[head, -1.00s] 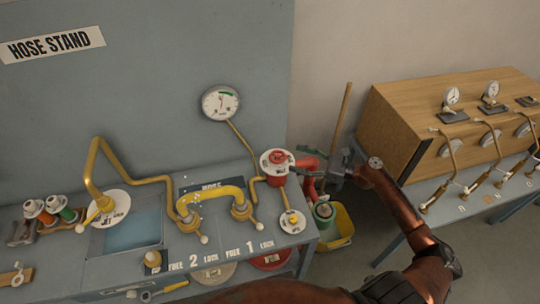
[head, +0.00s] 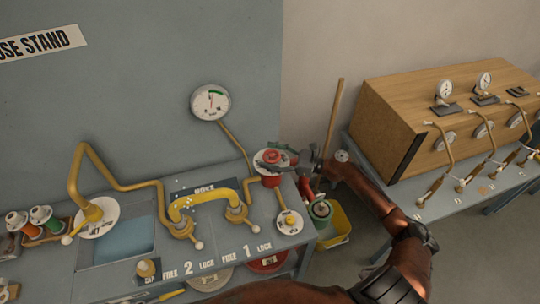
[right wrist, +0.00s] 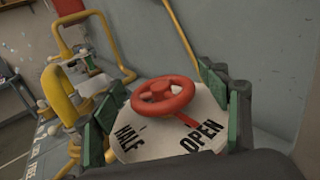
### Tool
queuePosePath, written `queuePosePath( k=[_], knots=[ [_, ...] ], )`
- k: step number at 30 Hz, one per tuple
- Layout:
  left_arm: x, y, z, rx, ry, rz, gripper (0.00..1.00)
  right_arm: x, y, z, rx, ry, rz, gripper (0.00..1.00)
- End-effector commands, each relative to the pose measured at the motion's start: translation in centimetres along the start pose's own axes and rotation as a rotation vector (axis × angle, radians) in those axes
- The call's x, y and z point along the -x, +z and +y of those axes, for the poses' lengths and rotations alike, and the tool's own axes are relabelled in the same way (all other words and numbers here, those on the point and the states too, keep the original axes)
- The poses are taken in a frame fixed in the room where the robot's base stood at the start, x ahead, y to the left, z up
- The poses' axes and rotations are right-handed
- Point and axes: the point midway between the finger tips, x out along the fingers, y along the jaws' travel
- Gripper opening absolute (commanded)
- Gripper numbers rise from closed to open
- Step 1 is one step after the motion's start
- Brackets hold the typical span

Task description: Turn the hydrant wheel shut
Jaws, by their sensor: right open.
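The red hydrant wheel (head: 272,156) sits above a round white dial plate on a red body, at the right end of the hose stand. In the right wrist view the wheel (right wrist: 163,97) shows close up. The dial plate (right wrist: 150,146) reads HALF and OPEN, and a red pointer (right wrist: 187,120) lies beside OPEN. My right gripper (head: 284,156) has come in from the right, its jaws open. In the wrist view its green finger pads stand apart on either side of the wheel; contact is not clear. My left gripper is not in view.
A yellow hose pipe (head: 205,200) and a brass pipe stand left of the wheel. A pressure gauge (head: 210,102) is on the wall behind. A yellow bucket (head: 338,222) with a stick is at the right, before a bench with a wooden box (head: 435,115).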

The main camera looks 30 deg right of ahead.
Motion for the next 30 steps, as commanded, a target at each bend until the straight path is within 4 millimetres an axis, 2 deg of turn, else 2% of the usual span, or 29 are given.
queuePosePath(
  k=[7,25,30],
  knots=[
    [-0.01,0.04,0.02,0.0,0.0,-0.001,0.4,0.05,-0.02,-0.05,0.0,-0.002,0.0,0.67],
    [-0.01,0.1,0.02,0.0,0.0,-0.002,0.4,0.13,-0.01,-0.06,0.0,-0.002,0.0,0.26],
    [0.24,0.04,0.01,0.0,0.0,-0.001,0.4,0.13,0.06,-0.05,0.0,-0.008,0.0,0.26]
  ],
)
